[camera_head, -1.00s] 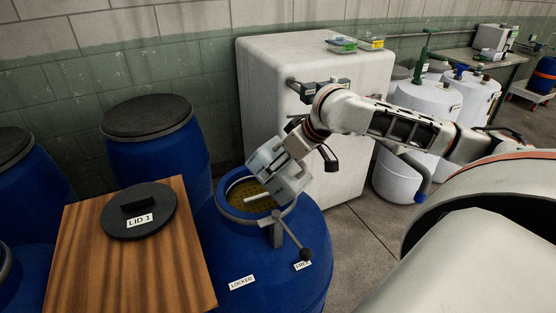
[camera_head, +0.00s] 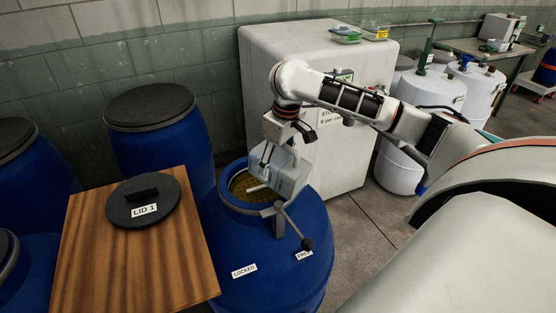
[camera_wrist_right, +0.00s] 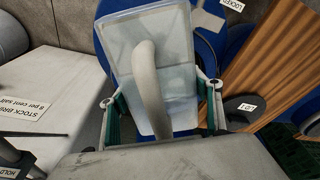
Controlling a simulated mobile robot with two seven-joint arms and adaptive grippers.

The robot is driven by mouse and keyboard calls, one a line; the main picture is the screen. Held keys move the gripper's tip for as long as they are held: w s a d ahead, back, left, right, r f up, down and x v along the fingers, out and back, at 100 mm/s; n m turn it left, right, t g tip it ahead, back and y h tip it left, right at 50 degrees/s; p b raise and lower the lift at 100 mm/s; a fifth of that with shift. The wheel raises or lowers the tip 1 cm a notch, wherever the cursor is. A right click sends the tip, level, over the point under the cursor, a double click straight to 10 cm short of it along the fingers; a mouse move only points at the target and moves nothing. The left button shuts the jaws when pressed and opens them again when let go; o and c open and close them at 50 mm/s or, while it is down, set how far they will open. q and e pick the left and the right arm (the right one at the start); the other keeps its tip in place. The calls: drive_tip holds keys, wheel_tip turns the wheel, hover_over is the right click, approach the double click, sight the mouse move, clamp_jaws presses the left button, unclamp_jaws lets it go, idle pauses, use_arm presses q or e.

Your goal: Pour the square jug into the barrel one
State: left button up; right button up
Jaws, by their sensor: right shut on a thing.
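The square jug (camera_head: 288,178) is translucent and pale, with a curved grey handle. My right gripper (camera_head: 277,143) is shut on the jug and holds it over the right side of the open barrel mouth. In the right wrist view the jug (camera_wrist_right: 122,45) sits between the two fingers, its handle towards the camera. I cannot tell how much liquid is in it. The blue barrel (camera_head: 262,255) has a grey rim, and a yellowish surface (camera_head: 238,184) shows inside. A pale short bar (camera_head: 258,188) crosses the mouth beside the jug. My left gripper is out of view.
A black-knobbed lever (camera_head: 306,243) stands out at the barrel's front, near labels including LOCKED. Lid 1 (camera_head: 150,208) lies on a wooden table (camera_head: 180,265) to the left. A white cabinet (camera_head: 315,75) stands behind. Other lidded blue barrels (camera_head: 158,140) stand at the left.

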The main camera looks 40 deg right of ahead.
drive_tip(key=shift+w+a+f+g, duration=0.1)
drive_tip(key=shift+w+f+g, duration=0.15)
drive_tip(key=shift+g, duration=0.25)
drive_tip(key=shift+w+a+r+g+h, duration=0.2)
drive_tip(key=shift+w+g+h, duration=0.3)
drive_tip(key=shift+g, duration=0.55)
drive_tip(key=shift+w+a+r+g+h, duration=0.1)
drive_tip(key=shift+w+r+g+h, duration=0.1)
drive_tip(key=shift+w+g, duration=0.65)
drive_tip(key=shift+s+r+g, duration=0.1)
drive_tip(key=shift+s+g, duration=0.05)
drive_tip(key=shift+g, duration=0.15)
